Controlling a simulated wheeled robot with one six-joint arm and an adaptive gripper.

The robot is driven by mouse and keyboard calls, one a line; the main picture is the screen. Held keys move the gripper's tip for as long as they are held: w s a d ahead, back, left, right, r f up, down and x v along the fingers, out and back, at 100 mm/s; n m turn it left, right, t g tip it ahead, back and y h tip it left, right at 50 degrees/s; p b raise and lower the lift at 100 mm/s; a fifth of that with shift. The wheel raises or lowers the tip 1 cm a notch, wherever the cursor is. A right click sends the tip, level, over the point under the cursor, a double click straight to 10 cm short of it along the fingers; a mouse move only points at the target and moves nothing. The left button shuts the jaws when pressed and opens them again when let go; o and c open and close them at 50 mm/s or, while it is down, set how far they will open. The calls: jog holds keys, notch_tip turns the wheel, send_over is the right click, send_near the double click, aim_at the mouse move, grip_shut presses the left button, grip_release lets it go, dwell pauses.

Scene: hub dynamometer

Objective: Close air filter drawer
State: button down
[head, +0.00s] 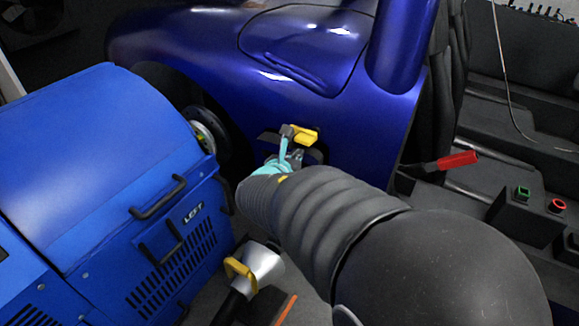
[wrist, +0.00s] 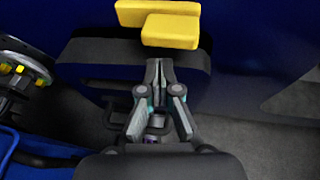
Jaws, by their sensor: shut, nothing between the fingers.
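The air filter drawer shows as a dark grey block (wrist: 95,50) against the blue car body in the wrist view. It seems to stick out from the body; how far I cannot tell. A yellow handle (wrist: 170,28) sits at its far edge, and the handle also shows in the head view (head: 304,135). My gripper (wrist: 160,72) is shut and empty, with its fingertips over or against the dark block, just short of the yellow handle. Whether the tips touch the block is unclear. In the head view my arm and gripper (head: 289,143) hide most of the drawer.
A blue dynamometer cabinet (head: 95,150) with black handles stands at the left, close to my arm. A wheel hub (head: 205,130) lies between it and the car body (head: 290,50). A silver cone with a yellow handle (head: 258,265) is below. A red-handled lever (head: 457,160) and buttons are right.

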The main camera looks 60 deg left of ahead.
jog(key=shift+w+a, duration=0.35)
jog(key=shift+w, duration=0.2)
jog(key=shift+w+a, duration=0.3)
jog(key=shift+w, duration=0.25)
jog(key=shift+s+d, duration=0.1)
